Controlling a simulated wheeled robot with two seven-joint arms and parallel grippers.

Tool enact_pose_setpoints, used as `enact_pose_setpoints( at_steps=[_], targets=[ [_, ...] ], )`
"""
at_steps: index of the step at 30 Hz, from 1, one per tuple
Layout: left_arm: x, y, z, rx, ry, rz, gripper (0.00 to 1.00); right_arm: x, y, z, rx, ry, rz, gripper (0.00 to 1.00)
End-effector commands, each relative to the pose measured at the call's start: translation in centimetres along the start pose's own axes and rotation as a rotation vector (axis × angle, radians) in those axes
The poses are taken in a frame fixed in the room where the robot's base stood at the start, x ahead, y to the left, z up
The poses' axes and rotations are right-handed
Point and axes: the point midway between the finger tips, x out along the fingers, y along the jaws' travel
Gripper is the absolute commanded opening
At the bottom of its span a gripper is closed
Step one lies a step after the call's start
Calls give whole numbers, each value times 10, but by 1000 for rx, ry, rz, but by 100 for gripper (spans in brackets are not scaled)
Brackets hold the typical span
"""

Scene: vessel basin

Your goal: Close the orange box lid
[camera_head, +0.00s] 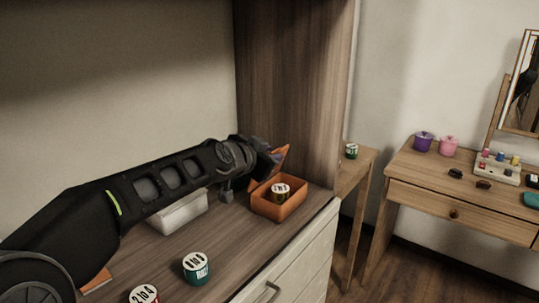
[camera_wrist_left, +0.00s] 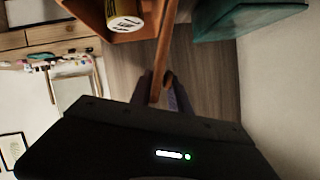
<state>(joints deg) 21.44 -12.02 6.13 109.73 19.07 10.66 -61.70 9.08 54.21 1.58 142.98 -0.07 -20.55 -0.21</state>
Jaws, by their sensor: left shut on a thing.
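The orange box (camera_head: 278,211) stands on the wooden counter near its front edge, open at the top, with a labelled can (camera_head: 281,190) inside. Its orange lid (camera_head: 282,156) stands raised at the back of the box. My left gripper (camera_head: 272,158) reaches in from the left and is shut on the lid. In the left wrist view the lid (camera_wrist_left: 166,50) shows edge-on between the fingers (camera_wrist_left: 160,88), beside the box (camera_wrist_left: 90,14) and the can (camera_wrist_left: 125,22). The fingertips are partly hidden in the head view. My right gripper is not in view.
A pale open container (camera_head: 180,214) sits behind my left arm. A green can (camera_head: 196,268) and a red can (camera_head: 144,295) stand on the counter in front. A tall wooden panel (camera_head: 290,80) rises just behind the box. A teal object (camera_wrist_left: 245,20) shows in the wrist view.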

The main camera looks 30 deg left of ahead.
Motion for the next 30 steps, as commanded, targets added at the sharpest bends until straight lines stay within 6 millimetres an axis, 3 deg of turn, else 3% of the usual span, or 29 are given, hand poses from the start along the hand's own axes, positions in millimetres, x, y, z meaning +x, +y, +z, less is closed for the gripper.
enact_pose_setpoints(
  at_steps=[2, 3, 9, 20, 30],
  targets=[
    [0, 0, 0, 0, 1, 0, 0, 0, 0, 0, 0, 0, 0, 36],
    [0, 0, 0, 0, 1, 0, 23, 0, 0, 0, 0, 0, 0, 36],
    [0, 0, 0, -1, 0, 0, 38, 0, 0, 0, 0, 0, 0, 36],
    [-6, 0, 0, 0, 1, 0, 38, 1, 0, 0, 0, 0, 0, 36],
    [-58, -1, 0, 0, 2, -3, 38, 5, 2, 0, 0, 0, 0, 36]
  ],
)
